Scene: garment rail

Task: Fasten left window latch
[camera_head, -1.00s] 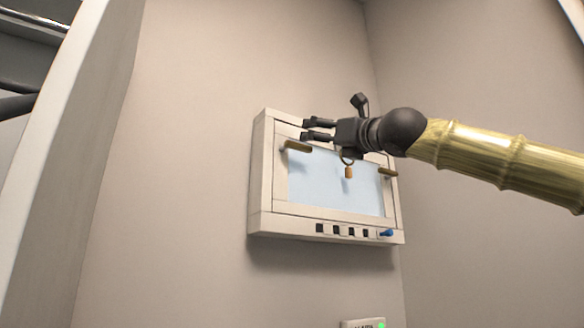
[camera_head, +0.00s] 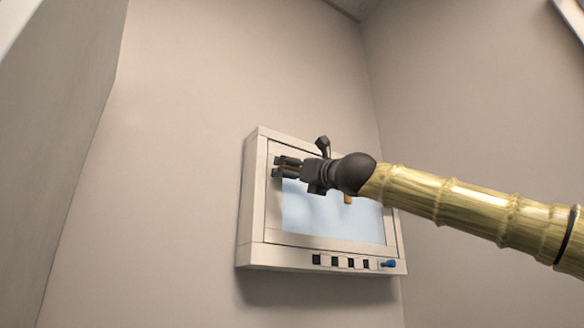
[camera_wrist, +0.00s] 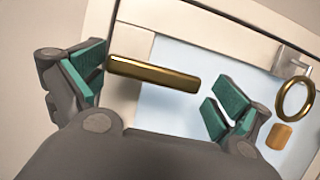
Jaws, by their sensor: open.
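The window (camera_head: 252,210) is a white-framed wall unit with a pale blue pane (camera_head: 325,215). Its left latch is a brass bar (camera_wrist: 153,73), lying across the frame and the pane edge in the wrist view. In the head view my gripper mostly hides this latch. My gripper (camera_head: 277,167) is at the window's upper left corner. In the wrist view its green-padded fingers (camera_wrist: 157,90) are spread, with the bar between them. One bar end is close to the left pad; I cannot tell whether they touch. The right latch is hidden behind my arm in the head view.
A brass ring (camera_wrist: 295,98) with an orange tag (camera_wrist: 280,136) hangs at the right in the wrist view. Several dark switches (camera_head: 333,261) and a blue knob (camera_head: 388,264) line the lower frame. Bare wall (camera_head: 180,150) surrounds the window.

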